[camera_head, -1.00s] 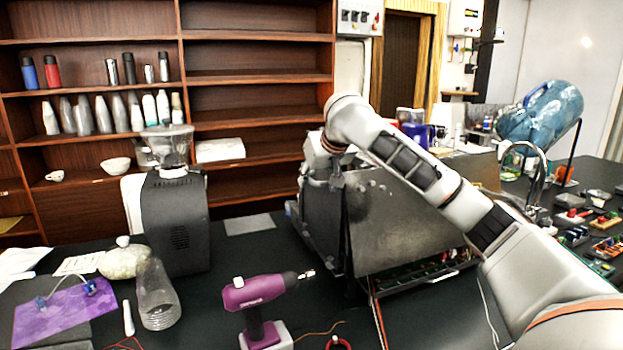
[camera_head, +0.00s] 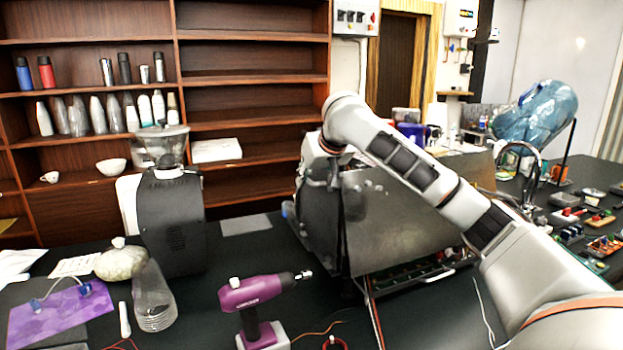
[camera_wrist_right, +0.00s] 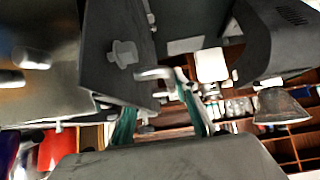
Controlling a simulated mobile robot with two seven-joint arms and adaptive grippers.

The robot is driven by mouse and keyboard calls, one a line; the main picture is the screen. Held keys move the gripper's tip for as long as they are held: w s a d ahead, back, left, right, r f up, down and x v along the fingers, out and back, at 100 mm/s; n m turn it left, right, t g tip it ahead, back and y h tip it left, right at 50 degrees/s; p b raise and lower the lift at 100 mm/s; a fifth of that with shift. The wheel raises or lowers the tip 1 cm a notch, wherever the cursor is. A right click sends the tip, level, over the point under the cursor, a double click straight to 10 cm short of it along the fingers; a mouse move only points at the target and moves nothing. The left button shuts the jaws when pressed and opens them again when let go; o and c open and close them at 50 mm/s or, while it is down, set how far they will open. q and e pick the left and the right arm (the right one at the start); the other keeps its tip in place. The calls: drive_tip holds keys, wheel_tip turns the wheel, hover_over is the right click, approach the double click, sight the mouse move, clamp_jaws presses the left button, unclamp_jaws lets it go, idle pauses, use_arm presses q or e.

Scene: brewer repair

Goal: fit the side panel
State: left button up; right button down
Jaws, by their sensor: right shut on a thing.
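A large grey metal sheet, which I take to be the side panel (camera_head: 415,235), stands upright against the near side of the brewer (camera_head: 315,218) in the head view. My right gripper (camera_head: 333,180) hangs from the bent wrist at the sheet's upper left and is shut. The grip itself is dark and partly hidden, so I cannot tell exactly where it holds the panel. In the right wrist view, my gripper's fingers (camera_wrist_right: 162,110) show with green-blue parts, beside a dark upright surface. My left gripper is not in view.
A tray of green boards (camera_head: 430,272) shows below the sheet, with wires running forward. A purple drill (camera_head: 250,293) stands front centre and a grinder (camera_head: 175,225) at left. A blue bottle (camera_head: 537,115) and small parts occupy the right.

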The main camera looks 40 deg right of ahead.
drive_tip(key=shift+s+d+f, duration=0.1)
drive_tip(key=shift+s+d, duration=0.05)
drive_tip(key=shift+d, duration=0.55)
idle(1.0)
drive_tip(key=c, duration=1.8)
unclamp_jaws()
drive_tip(key=o, duration=0.3)
drive_tip(key=shift+s+d, duration=0.1)
drive_tip(key=shift+d, duration=0.05)
drive_tip(key=shift+o, duration=0.2)
drive_tip(key=shift+f, duration=0.1)
drive_tip(key=v, duration=1.2)
